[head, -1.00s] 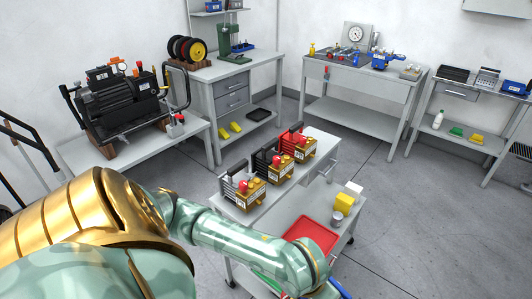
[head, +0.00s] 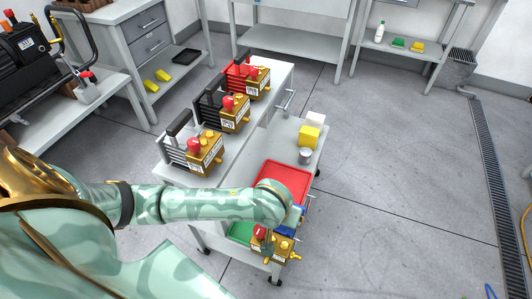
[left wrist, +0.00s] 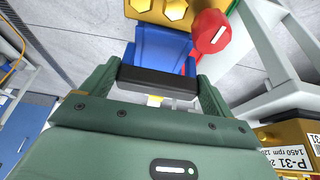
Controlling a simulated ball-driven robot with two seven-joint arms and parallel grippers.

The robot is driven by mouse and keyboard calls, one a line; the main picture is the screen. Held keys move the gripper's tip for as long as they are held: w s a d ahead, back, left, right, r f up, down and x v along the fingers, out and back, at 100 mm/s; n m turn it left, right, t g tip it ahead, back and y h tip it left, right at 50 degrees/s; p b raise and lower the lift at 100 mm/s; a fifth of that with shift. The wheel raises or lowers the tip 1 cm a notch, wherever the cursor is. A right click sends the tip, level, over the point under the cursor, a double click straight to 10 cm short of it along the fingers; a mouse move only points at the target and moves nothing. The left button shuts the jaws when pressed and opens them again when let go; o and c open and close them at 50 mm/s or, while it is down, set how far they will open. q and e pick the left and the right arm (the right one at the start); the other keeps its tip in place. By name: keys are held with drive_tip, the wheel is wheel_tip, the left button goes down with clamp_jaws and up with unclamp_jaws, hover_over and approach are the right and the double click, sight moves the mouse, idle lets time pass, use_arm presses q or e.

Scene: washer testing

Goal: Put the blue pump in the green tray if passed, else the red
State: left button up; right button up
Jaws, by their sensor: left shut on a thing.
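The blue pump, with a blue body (head: 299,217), gold front block and red knob, hangs at the near end of the cart's lower shelf in the head view. My left gripper (left wrist: 158,82) is shut on its black handle; the blue body also shows in the left wrist view (left wrist: 161,45). In the head view my forearm hides most of the gripper. The green tray (head: 240,232) is partly hidden by my arm and the pump. The pump is over or beside its right part; I cannot tell whether they touch. The red tray (head: 283,178) is empty behind. My right gripper is out of view.
Grey (head: 176,150), black (head: 210,114) and red (head: 238,73) pumps stand on the cart's raised level, left of the trays. Open floor lies right of the cart.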

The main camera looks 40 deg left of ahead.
use_arm(q)
drive_tip(key=x, duration=0.1)
drive_tip(key=b+x, duration=0.1)
drive_tip(key=x, duration=0.1)
drive_tip(key=shift+d, duration=0.2)
drive_tip(key=shift+w+a+f+b, duration=0.1)
drive_tip(key=shift+a+f+b, duration=0.05)
drive_tip(key=shift+f+b, duration=0.15)
drive_tip(key=w+a+f+b, duration=0.3)
drive_tip(key=a+f+b, duration=0.3)
drive_tip(key=b, duration=0.1)
drive_tip(key=w+a+f+b, duration=0.2)
drive_tip(key=a+f+b, duration=0.4)
drive_tip(key=b, duration=0.1)
drive_tip(key=shift+w+f, duration=0.35)
drive_tip(key=shift+w, duration=0.05)
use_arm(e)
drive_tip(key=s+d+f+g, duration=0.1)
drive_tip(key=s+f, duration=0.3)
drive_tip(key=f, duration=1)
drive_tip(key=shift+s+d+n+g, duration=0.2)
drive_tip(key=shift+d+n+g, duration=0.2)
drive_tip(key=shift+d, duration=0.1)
use_arm(q)
drive_tip(key=shift+a, duration=0.15)
drive_tip(key=o, duration=1.5)
drive_tip(key=shift+s+f, duration=0.2)
